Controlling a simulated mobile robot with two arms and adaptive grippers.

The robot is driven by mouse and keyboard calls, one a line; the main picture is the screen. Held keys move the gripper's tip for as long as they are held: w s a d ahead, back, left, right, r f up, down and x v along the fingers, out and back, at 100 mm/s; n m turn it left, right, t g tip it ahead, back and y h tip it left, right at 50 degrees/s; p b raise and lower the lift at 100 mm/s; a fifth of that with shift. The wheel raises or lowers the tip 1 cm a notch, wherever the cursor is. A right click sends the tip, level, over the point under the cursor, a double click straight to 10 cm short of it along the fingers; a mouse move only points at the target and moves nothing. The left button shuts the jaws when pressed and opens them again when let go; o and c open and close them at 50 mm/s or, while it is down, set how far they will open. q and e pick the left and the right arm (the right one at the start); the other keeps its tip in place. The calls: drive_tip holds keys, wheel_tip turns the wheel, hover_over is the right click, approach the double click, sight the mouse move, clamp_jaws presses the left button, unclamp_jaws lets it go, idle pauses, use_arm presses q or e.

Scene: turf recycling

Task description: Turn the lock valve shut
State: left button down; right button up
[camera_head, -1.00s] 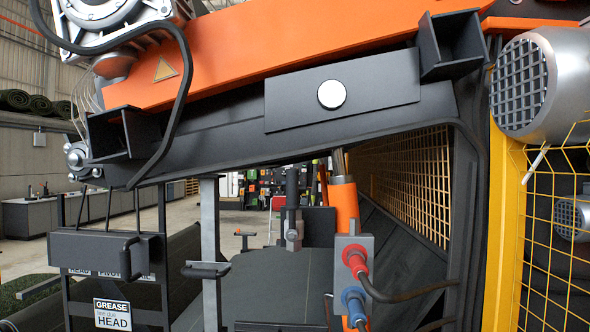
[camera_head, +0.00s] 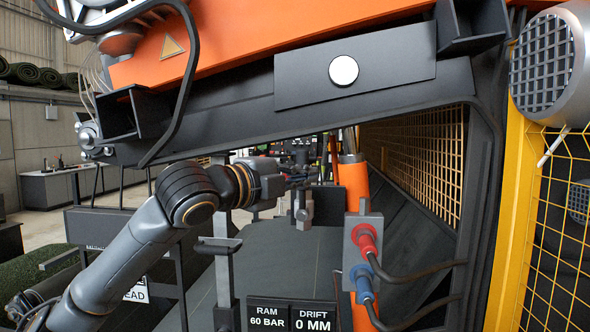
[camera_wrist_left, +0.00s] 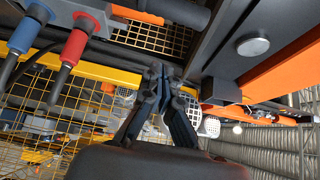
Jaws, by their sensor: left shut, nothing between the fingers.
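My left gripper (camera_head: 298,180) reaches in from the left under the dark beam, small and partly lost against the dark background. In the left wrist view its fingers (camera_wrist_left: 162,75) are shut with nothing between them. A grey metal fitting with a small knob (camera_head: 304,212) shows just below the gripper in the head view; I cannot tell whether they touch, or whether this is the lock valve. An upright orange cylinder (camera_head: 354,182) stands right of the gripper. A grey block (camera_head: 351,234) on it carries a red coupling (camera_head: 366,240) and a blue coupling (camera_head: 362,279). My right gripper is not seen.
The dark beam (camera_head: 210,120) and orange arm (camera_head: 290,40) hang overhead. A yellow post (camera_head: 508,210) and mesh close off the right side. Dark hoses (camera_head: 420,268) run right from the couplings. A readout (camera_head: 291,317) says RAM 60 BAR, DRIFT 0 MM.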

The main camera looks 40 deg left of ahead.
use_arm(q)
drive_tip(key=w+p, duration=0.3)
drive_tip(key=w, duration=0.4)
drive_tip(key=a, duration=0.1)
drive_tip(key=s+a, duration=0.1)
drive_tip(key=a, duration=0.1)
drive_tip(key=shift+s+a, duration=0.1)
drive_tip(key=shift+s, duration=0.25)
drive_tip(key=shift+w, duration=0.1)
drive_tip(key=shift+s+a+n+b, duration=0.2)
drive_tip(key=shift+n+b, duration=0.1)
drive_tip(key=shift+b, duration=0.25)
